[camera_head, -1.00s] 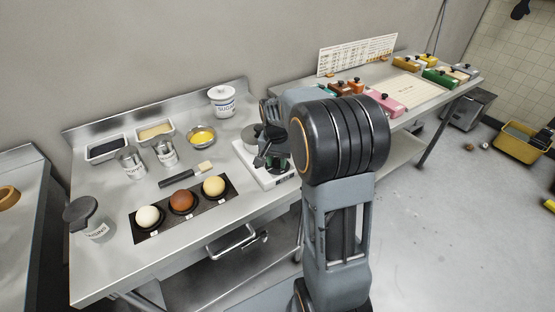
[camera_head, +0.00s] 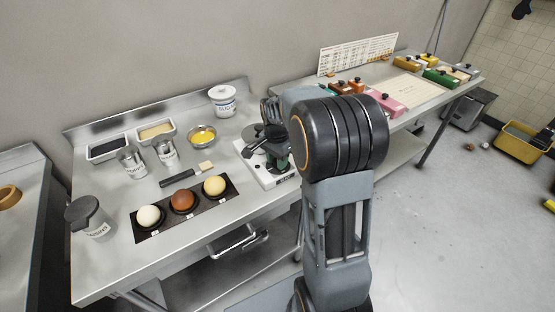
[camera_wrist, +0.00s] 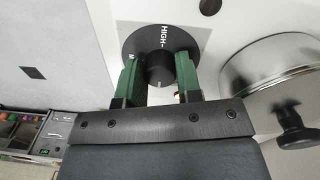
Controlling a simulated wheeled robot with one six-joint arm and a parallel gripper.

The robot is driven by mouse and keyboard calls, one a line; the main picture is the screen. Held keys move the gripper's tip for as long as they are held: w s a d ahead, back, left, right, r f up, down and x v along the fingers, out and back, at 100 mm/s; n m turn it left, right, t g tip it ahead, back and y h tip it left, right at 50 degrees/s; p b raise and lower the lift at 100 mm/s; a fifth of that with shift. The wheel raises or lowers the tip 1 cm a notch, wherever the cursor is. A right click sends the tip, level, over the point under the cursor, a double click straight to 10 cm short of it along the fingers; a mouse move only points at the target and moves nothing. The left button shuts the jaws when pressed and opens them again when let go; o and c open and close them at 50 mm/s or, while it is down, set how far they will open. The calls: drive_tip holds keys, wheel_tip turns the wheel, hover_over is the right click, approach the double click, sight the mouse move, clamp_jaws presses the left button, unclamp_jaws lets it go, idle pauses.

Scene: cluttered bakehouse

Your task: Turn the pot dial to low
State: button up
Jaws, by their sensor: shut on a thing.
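The pot dial, a black disc (camera_wrist: 160,38) with white lettering that reads "HIGH", fills the top middle of the wrist view. A round black knob (camera_wrist: 160,70) stands out from it. My gripper (camera_wrist: 158,78) has its green fingers on either side of this knob and is shut on it. More lettering at the disc's left is partly hidden by a finger. The steel pot lid (camera_wrist: 275,70) with a black knob is at the right. In the head view, my gripper (camera_head: 274,160) is at the white pot base (camera_head: 245,154), and my arm hides much of it.
A brush (camera_head: 180,179), a dark tray (camera_head: 148,235) with three dough balls, a yellow-filled bowl (camera_head: 202,137) and several canisters stand on the steel table left of my gripper. A second table (camera_head: 420,92) with coloured boxes is at the right.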

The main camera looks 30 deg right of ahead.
drive_tip(key=o, duration=0.9)
drive_tip(key=shift+o, duration=0.2)
wheel_tip(320, 180, up, 14)
drive_tip(key=shift+w, duration=0.2)
drive_tip(key=shift+a+f, duration=0.1)
idle(0.4)
drive_tip(key=s+a+f+n+t, duration=0.2)
drive_tip(key=s+a+f+n, duration=0.1)
drive_tip(key=s+n, duration=0.3)
drive_tip(key=s+a+f+n+t, duration=0.2)
drive_tip(key=s+a+f+n, duration=0.2)
drive_tip(key=s, duration=0.6)
drive_tip(key=a+n, duration=0.2)
drive_tip(key=n, duration=0.1)
drive_tip(key=shift+s+n, duration=0.3)
